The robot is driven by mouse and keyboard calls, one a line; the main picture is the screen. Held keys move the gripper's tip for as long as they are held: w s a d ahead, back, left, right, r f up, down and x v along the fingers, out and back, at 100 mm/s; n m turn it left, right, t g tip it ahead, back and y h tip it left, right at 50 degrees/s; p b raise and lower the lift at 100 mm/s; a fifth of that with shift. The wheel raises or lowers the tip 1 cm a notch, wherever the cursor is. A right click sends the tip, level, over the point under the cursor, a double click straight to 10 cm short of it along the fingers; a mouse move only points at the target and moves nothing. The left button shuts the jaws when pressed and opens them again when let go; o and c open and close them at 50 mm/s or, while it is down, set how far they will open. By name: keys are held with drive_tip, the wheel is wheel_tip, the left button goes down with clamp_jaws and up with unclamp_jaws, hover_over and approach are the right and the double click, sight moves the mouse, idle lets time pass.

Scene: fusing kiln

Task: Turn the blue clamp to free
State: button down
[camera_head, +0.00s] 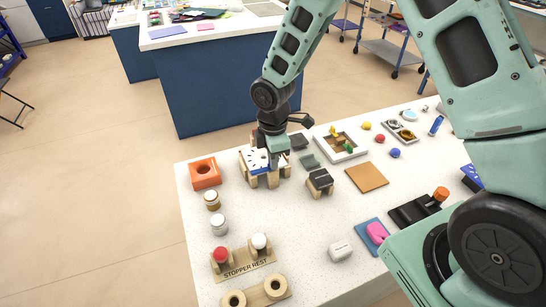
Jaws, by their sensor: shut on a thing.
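A wooden fixture (247,179) with a white plate marked in dark strokes stands near the far left of the white-topped table. Small blue parts show at its front edge, and the blue clamp (262,170) appears to be among them. My gripper (274,163) points down at the right side of this fixture, its fingers low against it. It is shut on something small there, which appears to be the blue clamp. The fingers cover most of the contact, and I cannot read the clamp's angle.
An orange block with a hole (205,173) stands left of the fixture. A wooden block with a dark top (320,182) and a white-framed tray (341,147) are to its right. Jars (219,225) and a stopper rest (245,266) stand nearer. The table middle is mostly clear.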

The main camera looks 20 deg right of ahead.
drive_tip(key=shift+n, duration=0.4)
drive_tip(key=c, duration=1.6)
unclamp_jaws()
wheel_tip(320, 180, up, 18)
drive_tip(key=shift+f+b, duration=0.25)
drive_tip(key=shift+b, duration=1)
